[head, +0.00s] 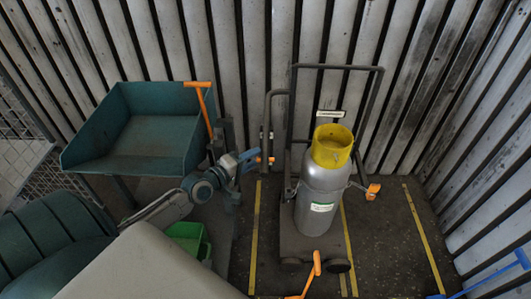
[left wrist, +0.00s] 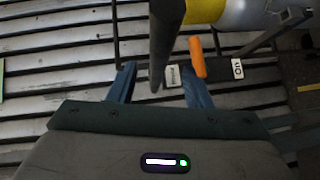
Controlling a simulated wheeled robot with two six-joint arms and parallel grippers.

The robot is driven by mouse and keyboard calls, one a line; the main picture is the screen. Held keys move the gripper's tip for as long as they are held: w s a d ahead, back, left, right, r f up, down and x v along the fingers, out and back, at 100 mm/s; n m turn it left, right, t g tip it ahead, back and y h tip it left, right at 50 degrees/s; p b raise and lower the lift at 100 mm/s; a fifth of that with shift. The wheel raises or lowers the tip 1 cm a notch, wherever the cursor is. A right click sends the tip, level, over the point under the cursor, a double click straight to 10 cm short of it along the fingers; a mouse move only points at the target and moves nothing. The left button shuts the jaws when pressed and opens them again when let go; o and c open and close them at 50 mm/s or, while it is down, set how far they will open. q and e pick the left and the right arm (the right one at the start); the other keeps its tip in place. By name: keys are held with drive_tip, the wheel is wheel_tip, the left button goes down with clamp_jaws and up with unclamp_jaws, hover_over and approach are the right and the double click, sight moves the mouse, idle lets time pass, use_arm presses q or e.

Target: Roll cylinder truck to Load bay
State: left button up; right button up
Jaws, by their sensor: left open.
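The cylinder truck (head: 312,246) is a dark tubular frame with small wheels, standing upright near the corrugated wall. It carries a grey cylinder (head: 320,208) with a yellow collar (head: 331,147). The collar and cylinder also show at the top of the left wrist view (left wrist: 238,15). My left gripper (head: 250,161) is beside the truck's left side, below its raised handle (head: 277,92). In the left wrist view its blue fingers (left wrist: 160,84) are apart, with a dark bar between or just beyond them; contact cannot be told. My right gripper is not in view. No sign readable as Load bay shows.
A teal bin (head: 140,128) and an orange T-handle (head: 203,100) stand left of the truck. A green crate (head: 190,240) is below. Yellow floor lines (head: 427,240) flank the truck. A blue handle (head: 495,275) is at bottom right. Floor right of the truck is clear.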

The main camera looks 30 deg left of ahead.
sight(265, 152)
use_arm(q)
drive_tip(key=shift+x, duration=3.05)
clamp_jaws()
